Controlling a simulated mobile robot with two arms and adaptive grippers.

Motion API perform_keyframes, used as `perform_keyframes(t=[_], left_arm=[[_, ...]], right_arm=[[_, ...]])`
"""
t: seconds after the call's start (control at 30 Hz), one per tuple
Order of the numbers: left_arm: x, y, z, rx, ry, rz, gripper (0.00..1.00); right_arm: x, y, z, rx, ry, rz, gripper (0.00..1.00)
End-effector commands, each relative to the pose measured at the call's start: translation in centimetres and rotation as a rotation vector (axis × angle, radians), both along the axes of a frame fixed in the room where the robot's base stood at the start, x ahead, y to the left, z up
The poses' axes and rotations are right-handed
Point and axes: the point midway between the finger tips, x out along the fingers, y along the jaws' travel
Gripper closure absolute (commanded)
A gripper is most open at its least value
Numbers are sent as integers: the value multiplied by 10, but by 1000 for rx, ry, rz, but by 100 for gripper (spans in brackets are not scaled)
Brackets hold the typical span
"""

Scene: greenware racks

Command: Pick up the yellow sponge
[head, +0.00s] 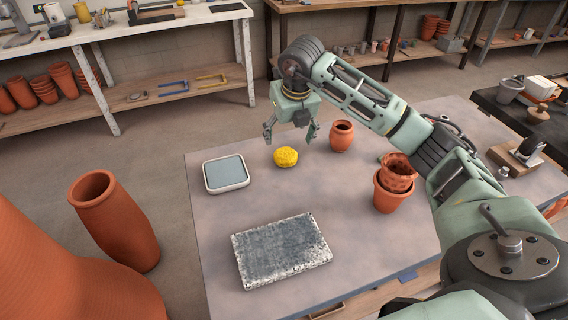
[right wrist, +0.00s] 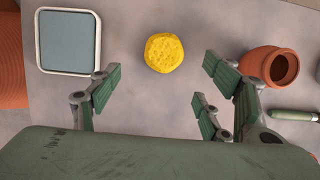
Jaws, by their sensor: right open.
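The yellow sponge (head: 286,157) is a round, porous piece lying on the grey table near its far edge. In the right wrist view the sponge (right wrist: 164,53) lies beyond the fingertips, between the two finger lines. My right gripper (head: 291,133) is open and empty, pointing down above and close to the sponge. In the right wrist view its fingers (right wrist: 157,88) are spread wide, with nothing between them. My left gripper is not in view.
A white-rimmed tray (head: 226,186) lies left of the sponge, and a small terracotta pot (head: 342,136) stands to its right. Stacked pots (head: 392,200) stand farther right. A speckled slab (head: 281,262) lies nearer. Tall terracotta vessels (head: 116,222) stand at left.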

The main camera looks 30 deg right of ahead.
Motion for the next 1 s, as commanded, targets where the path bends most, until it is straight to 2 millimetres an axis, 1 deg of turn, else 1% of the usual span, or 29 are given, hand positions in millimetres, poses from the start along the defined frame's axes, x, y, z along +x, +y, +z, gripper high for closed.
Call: perform_keyframes(t=[0.03,0.1,0.2,0.5,0.67,0.7,0.8,1.0], left_arm=[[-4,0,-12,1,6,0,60],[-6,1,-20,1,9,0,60],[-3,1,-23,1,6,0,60],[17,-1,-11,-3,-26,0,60],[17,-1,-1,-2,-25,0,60],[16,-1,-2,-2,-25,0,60],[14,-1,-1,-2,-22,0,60],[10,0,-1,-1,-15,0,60]], right_arm=[[0,0,-12,0,0,0,29],[0,0,-19,0,0,0,29],[1,0,-25,0,1,0,29],[10,-4,-52,1,3,-1,29],[19,-11,-73,1,5,-2,29],[20,-10,-80,2,5,-1,29],[24,-11,-90,0,1,0,29],[25,-12,-95,0,0,0,29]])
